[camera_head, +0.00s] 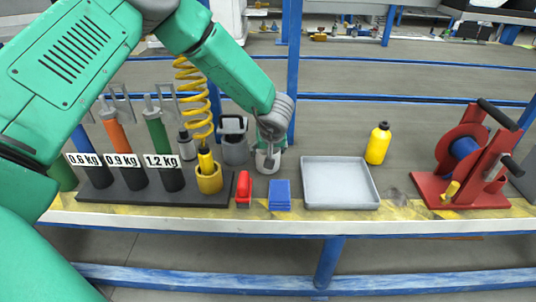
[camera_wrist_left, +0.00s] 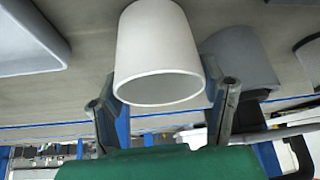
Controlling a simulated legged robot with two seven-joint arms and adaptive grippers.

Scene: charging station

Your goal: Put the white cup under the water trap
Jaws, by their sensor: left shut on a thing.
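The white cup (camera_head: 267,164) stands at the middle of the bench, low over or on its surface; I cannot tell which. In the left wrist view the white cup (camera_wrist_left: 158,50) sits between the two dark fingers, its open rim facing the camera. My left gripper (camera_head: 268,147) is shut on the cup and partly covers it; it also shows in the left wrist view (camera_wrist_left: 163,100). A grey cylinder with a dark bracket-like top (camera_head: 235,148), possibly the water trap, stands just left of the cup. My right gripper is not in view.
A black rack (camera_head: 130,192) with weights stands at left, a yellow coiled hose (camera_head: 192,85) above it. A red object (camera_head: 244,188) and blue block (camera_head: 280,195) lie in front. A grey tray (camera_head: 340,205), yellow bottle (camera_head: 378,145) and red reel (camera_head: 460,185) are right.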

